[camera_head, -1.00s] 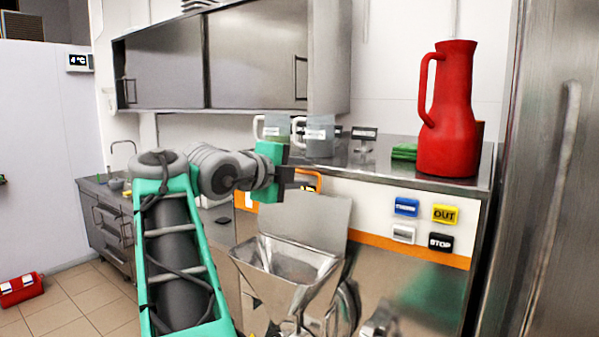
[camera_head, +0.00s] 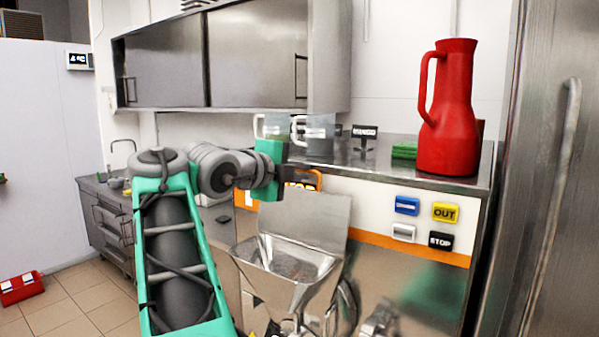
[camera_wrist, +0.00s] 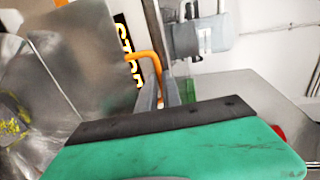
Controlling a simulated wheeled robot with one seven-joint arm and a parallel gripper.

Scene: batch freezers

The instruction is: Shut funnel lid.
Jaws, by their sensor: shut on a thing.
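The funnel lid (camera_head: 318,218) is a flat grey metal plate. It stands raised at the back of the open metal funnel (camera_head: 290,262), whose inside shows. My gripper (camera_head: 287,178), with a green body, is at the lid's upper left edge. In the wrist view my gripper (camera_wrist: 160,95) has its two grey fingers close together, shut at the edge of the lid (camera_wrist: 85,55). The exact contact is small and partly hidden. The funnel (camera_wrist: 25,110) also shows at the left of the wrist view.
Clear jugs (camera_head: 318,135), a small black sign (camera_head: 364,132) and a red pitcher (camera_head: 450,115) stand on the metal counter (camera_head: 350,165). Machine buttons (camera_head: 441,240) are at the right. A cabinet (camera_head: 215,60) hangs above.

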